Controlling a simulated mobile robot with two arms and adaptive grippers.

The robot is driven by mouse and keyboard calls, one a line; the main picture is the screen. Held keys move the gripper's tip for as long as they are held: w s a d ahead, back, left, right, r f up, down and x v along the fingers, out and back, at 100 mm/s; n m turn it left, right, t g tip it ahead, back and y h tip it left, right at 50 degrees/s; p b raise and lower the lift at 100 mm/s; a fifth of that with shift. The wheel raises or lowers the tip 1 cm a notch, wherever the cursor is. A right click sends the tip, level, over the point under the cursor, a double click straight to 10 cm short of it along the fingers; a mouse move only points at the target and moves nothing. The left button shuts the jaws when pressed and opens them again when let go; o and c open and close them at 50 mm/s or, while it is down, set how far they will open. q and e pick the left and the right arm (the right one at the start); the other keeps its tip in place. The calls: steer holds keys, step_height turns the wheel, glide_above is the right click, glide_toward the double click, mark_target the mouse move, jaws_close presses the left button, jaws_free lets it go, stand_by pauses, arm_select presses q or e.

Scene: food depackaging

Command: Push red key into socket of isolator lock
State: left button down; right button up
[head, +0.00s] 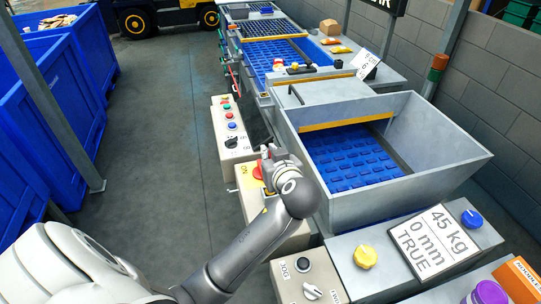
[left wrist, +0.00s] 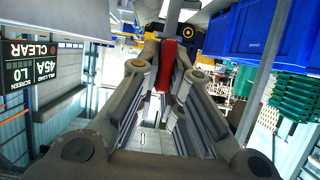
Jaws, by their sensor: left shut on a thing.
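My left gripper (head: 268,155) is over the light control box beside the conveyor in the head view. In the left wrist view its two fingers (left wrist: 166,60) close around a red piece, which looks like the red key (left wrist: 167,66). A grey part extends above the red piece there; I cannot tell whether it belongs to the key. In the head view a red round part (head: 257,173) on a yellow base shows just beside the gripper, partly hidden by it. I cannot tell whether this is the isolator lock, and no socket shows clearly. My right gripper is not in view.
A button panel (head: 231,128) stands behind the gripper. A grey hopper (head: 440,150) with a blue belt (head: 345,160) rises close on the right. A panel with a yellow knob (head: 365,257) is in front. Blue bins (head: 60,95) stand left, across open floor (head: 160,120).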

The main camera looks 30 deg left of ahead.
arm_select(q)
steer(key=shift+f+b, duration=0.35)
steer(key=shift+f, duration=0.05)
steer(key=shift+f+b, duration=0.6)
steer(key=shift+f, duration=0.15)
step_height(320, 180, down, 3)
steer(key=b, duration=0.2)
steer(key=shift+f+b, duration=0.2)
steer(key=shift+b, duration=0.1)
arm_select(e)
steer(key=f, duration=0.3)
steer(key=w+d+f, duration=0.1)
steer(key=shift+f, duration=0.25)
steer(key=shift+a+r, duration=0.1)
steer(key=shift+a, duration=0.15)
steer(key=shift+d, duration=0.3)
arm_select(q)
steer(key=shift+f+b, duration=0.8)
steer(key=shift+f, duration=0.4)
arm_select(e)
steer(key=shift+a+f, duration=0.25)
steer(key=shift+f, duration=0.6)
arm_select(q)
steer(key=shift+f+b, duration=0.75)
steer(key=shift+f, duration=0.2)
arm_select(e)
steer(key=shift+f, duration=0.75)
